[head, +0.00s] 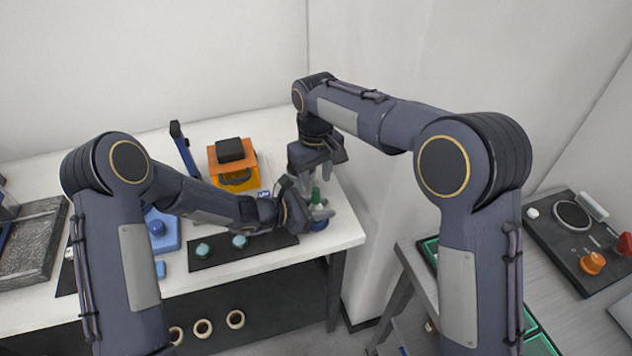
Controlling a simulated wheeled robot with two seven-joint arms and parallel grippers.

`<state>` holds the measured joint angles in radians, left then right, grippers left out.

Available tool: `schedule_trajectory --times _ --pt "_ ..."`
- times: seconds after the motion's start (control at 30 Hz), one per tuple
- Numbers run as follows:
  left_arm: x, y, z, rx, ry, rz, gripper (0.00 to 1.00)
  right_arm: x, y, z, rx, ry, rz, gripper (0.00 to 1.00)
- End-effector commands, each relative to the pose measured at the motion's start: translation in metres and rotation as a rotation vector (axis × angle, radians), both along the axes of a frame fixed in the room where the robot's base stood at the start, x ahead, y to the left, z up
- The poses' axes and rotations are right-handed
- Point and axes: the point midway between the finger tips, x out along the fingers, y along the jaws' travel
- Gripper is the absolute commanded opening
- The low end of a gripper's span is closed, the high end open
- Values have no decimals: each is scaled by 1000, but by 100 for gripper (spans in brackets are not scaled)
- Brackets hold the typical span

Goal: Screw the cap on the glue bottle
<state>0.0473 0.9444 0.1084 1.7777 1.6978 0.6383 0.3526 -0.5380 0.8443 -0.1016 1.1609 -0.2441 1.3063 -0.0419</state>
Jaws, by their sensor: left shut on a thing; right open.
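The glue bottle (316,204) is near the right end of the white table, mostly hidden by my grippers. A green tip (316,193) shows at its top; I cannot tell whether this is the cap or the nozzle. My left gripper (318,213) comes in from the left and is shut on the bottle. My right gripper (319,172) is open, just above the green tip and pointing down. I cannot tell whether it touches the tip. A dark blue round piece (320,225) shows low beside my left gripper.
Two teal round pieces (239,241) lie on a black mat (220,257) at the table's front. An orange box (235,176) with a dark top stands behind my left arm. A second table at right holds a dark panel (560,240) with knobs. White table (346,232) ends just right of the grippers.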

Motion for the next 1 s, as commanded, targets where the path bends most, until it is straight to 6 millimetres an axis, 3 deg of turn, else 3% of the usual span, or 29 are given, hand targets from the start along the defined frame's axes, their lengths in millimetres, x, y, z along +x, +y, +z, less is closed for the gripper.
schedule_trajectory --times 0.27,0.43,1.0 --pt "0 0 0 0 0 0 0 0 0 0 0 0 6 38" --pt "0 0 0 0 0 0 0 0 0 2 0 -1 144 38" --pt "0 0 0 0 0 0 0 0 0 22 -1 0 1437 38"
